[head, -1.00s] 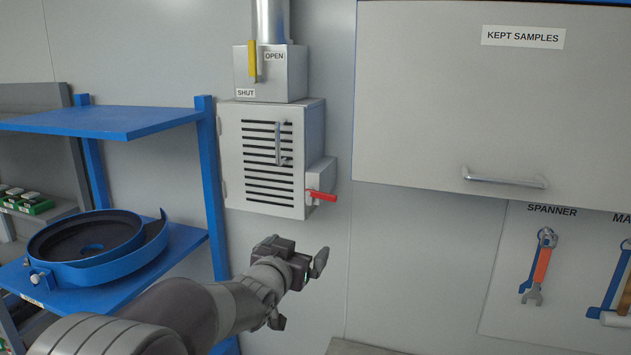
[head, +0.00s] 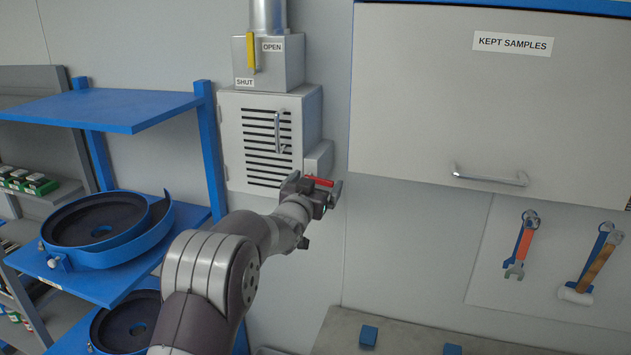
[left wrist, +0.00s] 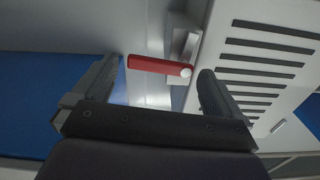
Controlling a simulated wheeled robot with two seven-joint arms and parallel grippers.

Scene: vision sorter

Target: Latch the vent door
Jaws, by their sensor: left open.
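The vent door (head: 236,141) is a pale slatted panel with a bar handle, standing flat against its box on the wall. It also shows in the left wrist view (left wrist: 222,56). The red latch lever (head: 320,181) sticks out to the right from the box's lower right side. In the left wrist view the red lever (left wrist: 158,66) lies crosswise ahead of the fingertips. My left gripper (head: 319,190) is open at the lever, partly in front of it. In the left wrist view its fingers (left wrist: 155,85) stand either side of the lever, with nothing visibly held. My right gripper is not in view.
Above the vent is a box with a yellow handle (head: 251,50) marked OPEN and SHUT. The KEPT SAMPLES cabinet (head: 430,110) is at right. A bench (head: 345,325) with blue blocks lies below.

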